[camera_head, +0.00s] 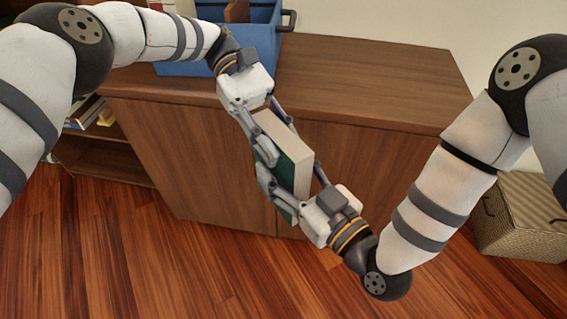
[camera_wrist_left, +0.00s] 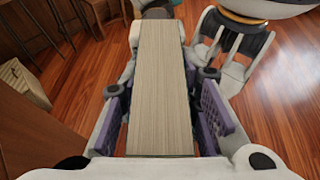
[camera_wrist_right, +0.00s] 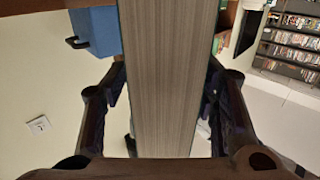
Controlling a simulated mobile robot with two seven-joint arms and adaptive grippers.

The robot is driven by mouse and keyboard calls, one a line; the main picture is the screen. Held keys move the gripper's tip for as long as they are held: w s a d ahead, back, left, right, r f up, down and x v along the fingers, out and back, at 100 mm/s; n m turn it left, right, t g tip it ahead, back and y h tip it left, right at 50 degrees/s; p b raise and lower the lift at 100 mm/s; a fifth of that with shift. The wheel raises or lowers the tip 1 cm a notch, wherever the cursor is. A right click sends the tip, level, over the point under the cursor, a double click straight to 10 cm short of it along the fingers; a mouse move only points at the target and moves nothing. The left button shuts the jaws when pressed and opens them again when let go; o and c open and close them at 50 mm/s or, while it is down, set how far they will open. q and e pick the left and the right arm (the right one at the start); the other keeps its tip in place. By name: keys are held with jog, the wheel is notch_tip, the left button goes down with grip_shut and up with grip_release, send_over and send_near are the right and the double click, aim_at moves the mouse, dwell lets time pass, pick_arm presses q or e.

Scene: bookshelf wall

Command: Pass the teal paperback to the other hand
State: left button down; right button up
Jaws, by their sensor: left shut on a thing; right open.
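The teal paperback (camera_head: 291,166) is held in the air between my two grippers, in front of the wooden cabinet. Its teal cover and pale page edge show in the head view. My left gripper (camera_head: 275,135) is shut on its upper end; the page block (camera_wrist_left: 160,85) fills the space between the fingers in the left wrist view. My right gripper (camera_head: 297,190) is at the lower end, with its open fingers on either side of the book. In the right wrist view the page block (camera_wrist_right: 165,75) stands between the fingers, with gaps beside it.
A wooden cabinet (camera_head: 380,95) stands behind the grippers, with a blue bin (camera_head: 262,38) on its top. A woven box (camera_head: 520,215) stands on the floor at the right. A low shelf with books (camera_head: 95,112) is at the left. The wood floor (camera_head: 190,270) in front is clear.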

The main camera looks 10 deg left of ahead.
pick_arm(q)
jog(key=shift+r, duration=0.1)
pick_arm(e)
jog(key=shift+w+a, duration=0.5)
jog(key=shift+w, duration=0.05)
jog(key=shift+c, duration=0.3)
grip_shut()
pick_arm(q)
jog(key=c, duration=1.1)
grip_release()
